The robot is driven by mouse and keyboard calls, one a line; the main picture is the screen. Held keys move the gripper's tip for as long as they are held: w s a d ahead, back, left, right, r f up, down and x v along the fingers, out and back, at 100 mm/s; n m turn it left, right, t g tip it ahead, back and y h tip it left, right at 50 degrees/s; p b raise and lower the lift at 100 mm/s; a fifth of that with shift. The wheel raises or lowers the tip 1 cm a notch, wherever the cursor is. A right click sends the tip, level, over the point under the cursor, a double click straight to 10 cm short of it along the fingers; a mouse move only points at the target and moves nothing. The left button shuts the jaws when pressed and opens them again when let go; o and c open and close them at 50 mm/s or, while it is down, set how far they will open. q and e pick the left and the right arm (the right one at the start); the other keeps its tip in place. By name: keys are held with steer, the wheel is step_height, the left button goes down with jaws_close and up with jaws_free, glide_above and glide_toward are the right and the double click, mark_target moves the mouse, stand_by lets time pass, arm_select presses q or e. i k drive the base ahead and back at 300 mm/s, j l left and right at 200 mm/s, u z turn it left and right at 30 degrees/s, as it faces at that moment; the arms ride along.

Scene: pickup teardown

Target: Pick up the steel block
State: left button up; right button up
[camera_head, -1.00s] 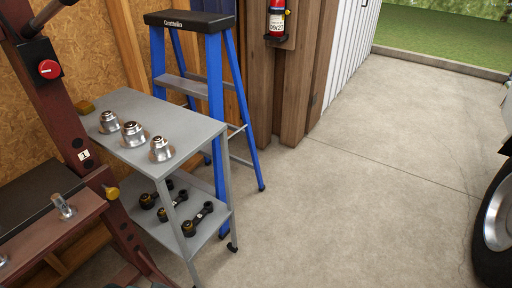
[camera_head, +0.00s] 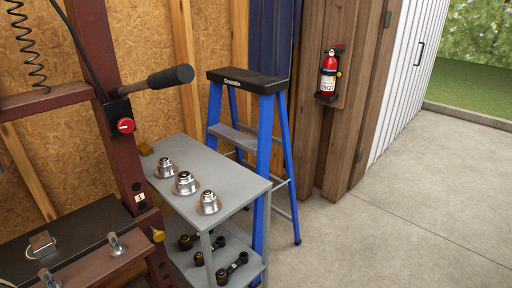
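A small grey metal piece (camera_head: 41,244) lies on the dark plate (camera_head: 85,227) of the red press at the lower left. It looks block-like, but I cannot tell for certain that it is the steel block. Three round, stepped silver metal parts (camera_head: 186,183) stand in a row on the top of the grey cart (camera_head: 228,167). Neither of my grippers is in view.
The dark red press frame (camera_head: 118,150) with a black-gripped lever (camera_head: 170,77) stands at the left. Dark tools (camera_head: 232,268) lie on the cart's lower shelf. A blue stepladder (camera_head: 265,135) stands behind the cart. The concrete floor (camera_head: 400,235) at right is clear.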

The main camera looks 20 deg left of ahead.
mark_target(43, 244)
steer(key=u, duration=1.45)
